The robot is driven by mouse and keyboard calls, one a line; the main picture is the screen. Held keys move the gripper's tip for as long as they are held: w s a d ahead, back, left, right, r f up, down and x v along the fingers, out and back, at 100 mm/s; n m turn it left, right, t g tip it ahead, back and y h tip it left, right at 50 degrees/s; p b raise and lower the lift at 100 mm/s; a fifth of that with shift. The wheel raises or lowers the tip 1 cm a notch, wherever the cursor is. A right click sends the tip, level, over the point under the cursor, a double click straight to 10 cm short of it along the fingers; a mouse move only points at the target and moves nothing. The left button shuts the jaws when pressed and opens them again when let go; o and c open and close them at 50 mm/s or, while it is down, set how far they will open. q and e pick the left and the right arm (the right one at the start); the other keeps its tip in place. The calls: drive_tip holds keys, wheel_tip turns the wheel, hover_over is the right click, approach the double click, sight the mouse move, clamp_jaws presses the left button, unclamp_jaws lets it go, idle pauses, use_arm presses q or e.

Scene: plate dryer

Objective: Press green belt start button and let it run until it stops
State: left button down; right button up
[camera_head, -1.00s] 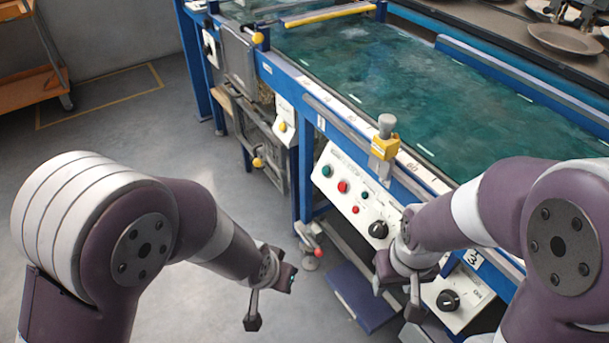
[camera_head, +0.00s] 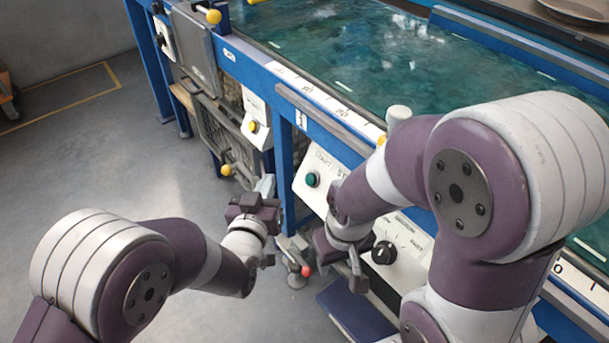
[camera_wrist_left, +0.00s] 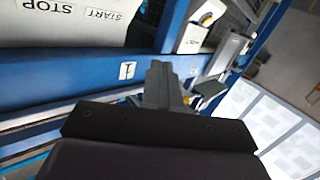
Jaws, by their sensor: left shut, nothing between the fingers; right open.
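The green start button (camera_head: 312,179) sits on the white control panel (camera_head: 312,200) at the front of the machine. My left gripper (camera_head: 265,186) is shut and empty, pointing up, left of the green button and apart from it in the picture. In the left wrist view its closed fingers (camera_wrist_left: 160,85) are in front of the blue frame; the panel's START label (camera_wrist_left: 102,15) shows at top left, but no button is visible. My right gripper (camera_head: 340,262) is open in front of the panel; the right arm hides the red button. The green belt (camera_head: 350,55) lies behind.
A black knob (camera_head: 384,252) is on the panel right of my right gripper. A smaller white box with a yellow button (camera_head: 252,126) is further left. A blue post (camera_head: 284,165) stands beside the panel.

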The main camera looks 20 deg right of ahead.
sight(311, 179)
use_arm(q)
drive_tip(key=shift+f, duration=0.15)
drive_tip(key=shift+w+d+f+b, duration=0.45)
drive_tip(key=shift+d+f+b, duration=0.3)
drive_tip(key=shift+d, duration=0.45)
drive_tip(key=shift+w+d+f+b, duration=0.4)
drive_tip(key=shift+d+f+b, duration=0.4)
drive_tip(key=shift+d, duration=0.4)
drive_tip(key=shift+w+d+f+b, duration=0.55)
drive_tip(key=shift+d+b, duration=0.3)
drive_tip(key=shift+d, duration=0.35)
drive_tip(key=shift+d+f, duration=0.1)
drive_tip(key=shift+d+f, duration=0.15)
drive_tip(key=shift+d, duration=0.1)
